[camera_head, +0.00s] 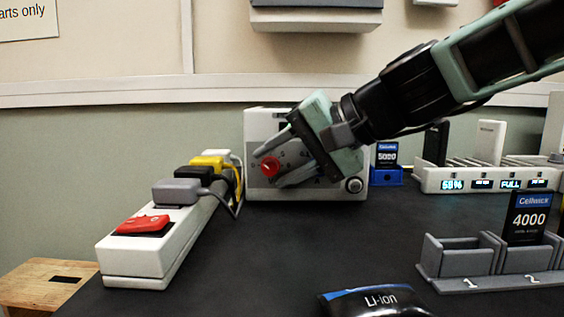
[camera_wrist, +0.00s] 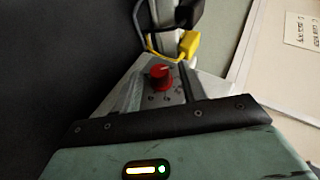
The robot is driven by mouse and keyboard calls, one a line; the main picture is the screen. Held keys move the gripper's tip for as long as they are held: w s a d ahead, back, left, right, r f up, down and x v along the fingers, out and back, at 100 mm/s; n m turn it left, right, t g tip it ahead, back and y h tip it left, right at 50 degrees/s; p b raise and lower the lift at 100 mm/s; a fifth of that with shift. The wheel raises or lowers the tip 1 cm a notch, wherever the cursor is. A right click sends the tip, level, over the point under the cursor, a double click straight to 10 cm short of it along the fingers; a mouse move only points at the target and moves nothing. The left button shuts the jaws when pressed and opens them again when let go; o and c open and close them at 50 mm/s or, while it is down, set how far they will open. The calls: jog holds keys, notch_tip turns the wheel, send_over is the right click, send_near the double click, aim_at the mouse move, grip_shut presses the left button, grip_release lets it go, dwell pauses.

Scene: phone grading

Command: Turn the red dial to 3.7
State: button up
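The red dial (camera_head: 270,166) sits on the front of a white box (camera_head: 255,124) at the back of the table. In the wrist view the red dial (camera_wrist: 160,75) shows a pale pointer mark on it, with small marks around it too small to read. My gripper (camera_head: 268,168) is open in front of the box, one finger above the dial and one below it. In the wrist view the two fingers (camera_wrist: 158,88) stand on either side of the dial, and I see gaps between them and it. The box's display is hidden behind my gripper.
A white power strip (camera_head: 135,255) with a red switch and several plugs (camera_head: 178,190) runs along the left. A charger rack (camera_head: 440,180), a grey slotted holder (camera_head: 460,262) with a 4000 battery (camera_head: 528,215), and a Li-ion pouch (camera_head: 375,301) lie right and front. The table's middle is clear.

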jog(key=shift+w+r+p, duration=0.1)
jog(key=shift+r+p, duration=0.05)
jog(key=shift+p, duration=0.5)
jog(key=shift+r+h+p, duration=0.25)
jog(key=shift+h+p, duration=0.05)
jog(key=shift+p, duration=0.9)
jog(key=shift+r+p, duration=0.1)
jog(key=shift+p, duration=1.15)
jog(key=shift+h+p, duration=0.4)
jog(key=shift+p, duration=0.2)
jog(key=h+p, duration=0.1)
jog(key=p, duration=0.5)
jog(key=n+h+p, duration=0.1)
jog(key=h+p, duration=0.1)
jog(key=p, duration=0.5)
jog(key=shift+a+r, duration=0.15)
jog(key=shift+a, duration=0.15)
jog(key=h+p, duration=0.1)
jog(key=p, duration=0.5)
jog(key=h+p, duration=0.1)
jog(key=p, duration=0.5)
jog(key=h+p, duration=0.2)
jog(key=p, duration=0.5)
jog(key=shift+a+r+n+g, duration=0.2)
jog(key=shift+a+n+g, duration=0.1)
jog(key=shift+a+n, duration=0.1)
